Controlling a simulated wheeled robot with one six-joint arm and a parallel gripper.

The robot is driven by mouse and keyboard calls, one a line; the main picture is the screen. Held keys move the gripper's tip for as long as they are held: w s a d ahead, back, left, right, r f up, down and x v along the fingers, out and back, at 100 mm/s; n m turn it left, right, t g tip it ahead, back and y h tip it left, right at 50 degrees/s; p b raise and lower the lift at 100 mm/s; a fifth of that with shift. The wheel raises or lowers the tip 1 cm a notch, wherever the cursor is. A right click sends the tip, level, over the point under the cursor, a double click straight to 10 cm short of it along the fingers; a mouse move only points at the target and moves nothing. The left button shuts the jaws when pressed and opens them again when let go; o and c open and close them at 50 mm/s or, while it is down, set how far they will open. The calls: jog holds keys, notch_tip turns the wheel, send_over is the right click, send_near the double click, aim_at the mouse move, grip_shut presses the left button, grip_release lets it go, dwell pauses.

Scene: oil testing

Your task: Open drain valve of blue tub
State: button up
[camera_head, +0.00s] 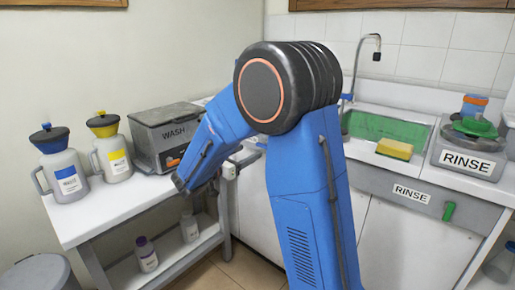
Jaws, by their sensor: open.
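I see no tub that is plainly blue. A grey box marked WASH (168,137) stands on the white table, partly hidden behind my blue arm. My arm rises in the middle of the view, bends at a black joint and slopes down to the left, in front of the box's right side. The jaws of my gripper cannot be made out at the arm's lower end. A small grey fitting (229,170) shows just right of that end; I cannot tell whether it is a valve.
Jugs with a blue lid (65,173) and a yellow lid (113,155) stand left on the table (120,204). Bottles (146,254) stand on its shelf. At right are a sink (390,120), a yellow sponge (394,149), a RINSE unit (467,160) and a green handle (449,211).

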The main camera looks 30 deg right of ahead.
aim_at(258, 146)
jog(key=shift+x, duration=3.5)
jog(key=shift+c, duration=0.6)
jog(key=c, duration=0.9)
